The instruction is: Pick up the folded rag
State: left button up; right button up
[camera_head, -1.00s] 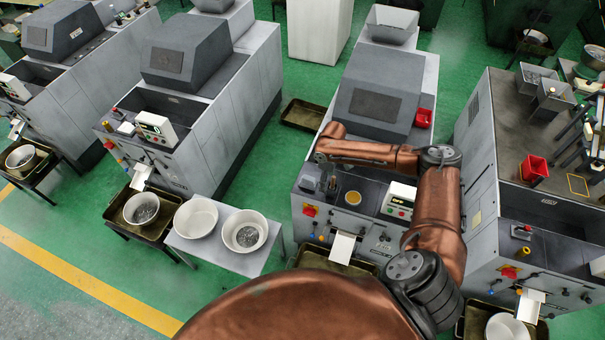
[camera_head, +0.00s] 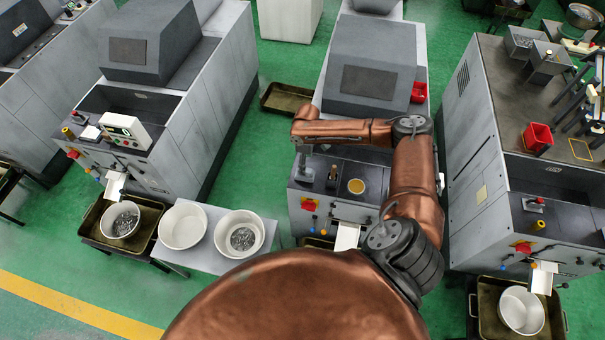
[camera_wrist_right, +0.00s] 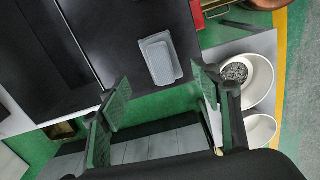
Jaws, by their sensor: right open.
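My left gripper is not in view.
White bowls (camera_head: 183,226) stand on a side table to the left, one with metal parts. A red bin (camera_head: 537,137) is on the right machine.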

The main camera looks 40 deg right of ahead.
notch_tip(320, 180, down, 7)
jog(key=shift+s+a+r+p, duration=0.1)
jog(key=shift+p, duration=0.45)
jog(key=shift+c, duration=0.2)
jog(key=c, duration=1.3)
jog(key=shift+c, duration=0.2)
jog(key=shift+r, duration=0.1)
jog(key=shift+r, duration=0.45)
jog(key=s+a+r+b, duration=0.2)
jog(key=s+a+r, duration=0.7)
jog(key=r, duration=0.3)
jog(key=shift+s+a, duration=0.35)
jog(key=shift+a, duration=0.2)
